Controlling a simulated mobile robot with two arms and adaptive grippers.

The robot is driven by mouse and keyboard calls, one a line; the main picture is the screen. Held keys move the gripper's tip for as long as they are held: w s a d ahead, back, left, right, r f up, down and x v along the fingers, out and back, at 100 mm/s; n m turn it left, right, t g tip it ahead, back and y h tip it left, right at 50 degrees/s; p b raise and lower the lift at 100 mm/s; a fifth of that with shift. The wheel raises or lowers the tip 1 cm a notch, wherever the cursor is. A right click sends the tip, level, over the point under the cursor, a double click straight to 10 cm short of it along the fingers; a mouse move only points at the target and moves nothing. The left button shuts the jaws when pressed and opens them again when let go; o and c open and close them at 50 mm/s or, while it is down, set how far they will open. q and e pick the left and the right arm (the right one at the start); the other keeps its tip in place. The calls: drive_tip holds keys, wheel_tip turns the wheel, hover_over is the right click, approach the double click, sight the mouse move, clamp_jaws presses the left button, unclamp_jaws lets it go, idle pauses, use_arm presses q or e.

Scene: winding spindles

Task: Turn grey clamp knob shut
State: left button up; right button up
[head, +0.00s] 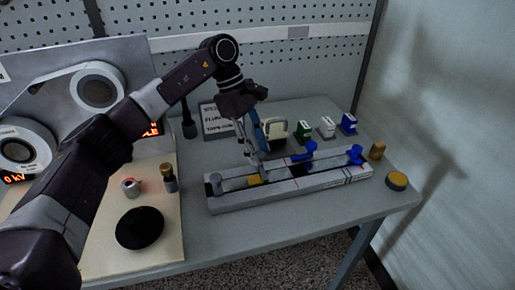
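A long grey rail fixture (290,192) lies on the workbench. A grey knob (215,179) stands at its left end. A blue knob (310,148) and another blue knob (355,152) stand further right on it. A small yellow piece (254,180) sits in the channel near the grey knob. My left gripper (259,160) points down over the rail, to the right of the grey knob and apart from it. Its fingers are thin and dark here, and I cannot tell how far apart they are. How far the grey knob is turned cannot be made out. My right gripper is out of view.
Behind the rail stand a lettered sign (217,120), a white-and-blue item (276,129) and green, white and blue blocks (304,130). A panel with dials stands left. A board with a black disc (140,228) lies below it. The bench front is clear.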

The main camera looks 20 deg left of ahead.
use_arm(q)
drive_tip(key=shift+o, duration=0.6)
drive_tip(key=v, duration=1.2)
drive_tip(key=shift+d, duration=0.1)
